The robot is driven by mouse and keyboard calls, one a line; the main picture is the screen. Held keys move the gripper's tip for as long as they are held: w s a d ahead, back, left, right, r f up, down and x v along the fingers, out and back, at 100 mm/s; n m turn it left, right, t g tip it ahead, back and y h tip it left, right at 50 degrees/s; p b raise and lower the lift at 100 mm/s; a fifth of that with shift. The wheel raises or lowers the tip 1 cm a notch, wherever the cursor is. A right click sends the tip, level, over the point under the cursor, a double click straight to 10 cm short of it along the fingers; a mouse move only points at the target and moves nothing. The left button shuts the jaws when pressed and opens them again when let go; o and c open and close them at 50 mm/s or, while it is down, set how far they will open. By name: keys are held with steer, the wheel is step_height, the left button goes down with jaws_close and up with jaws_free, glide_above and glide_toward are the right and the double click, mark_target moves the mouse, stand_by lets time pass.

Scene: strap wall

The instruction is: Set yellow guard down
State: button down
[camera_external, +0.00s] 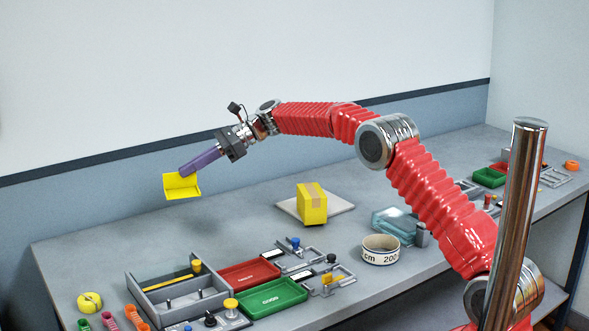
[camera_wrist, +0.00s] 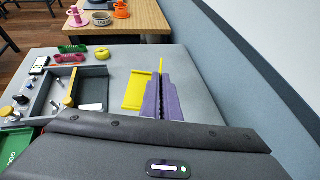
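My gripper (camera_external: 186,171) has purple fingers that are shut on the yellow guard (camera_external: 182,188), a bent sheet with an upright flange. In the external view the guard hangs at the fingertips, raised above the far left part of the workbench. In the wrist view the guard (camera_wrist: 136,92) shows left of the closed fingers (camera_wrist: 160,85), its thin flange between them. Part of the flange is hidden by the fingers.
A grey tray (camera_external: 160,322) with fittings, a red bin (camera_external: 249,274) and a green bin (camera_external: 272,297) stand at the front left. A yellow box (camera_external: 312,203) sits mid-bench, with a tape roll (camera_external: 381,250) nearby. The back left of the workbench (camera_external: 90,245) is clear.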

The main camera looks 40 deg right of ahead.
steer(key=w+d+r+m+t+h, duration=0.1)
steer(key=d+r+m+t+h, duration=0.2)
steer(key=d+m+t, duration=0.35)
steer(key=s+d+f+m+t+h, duration=0.1)
steer(key=d+f+m+h, duration=0.3)
steer(key=d+f, duration=0.5)
steer(key=shift+d+f+t+h, duration=0.25)
steer(key=shift+d+t+h, duration=0.1)
steer(key=shift+d, duration=0.9)
steer(key=shift+f, duration=3.1)
steer(key=shift+f, duration=0.1)
steer(key=shift+f, duration=1.8)
steer(key=shift+f, duration=0.1)
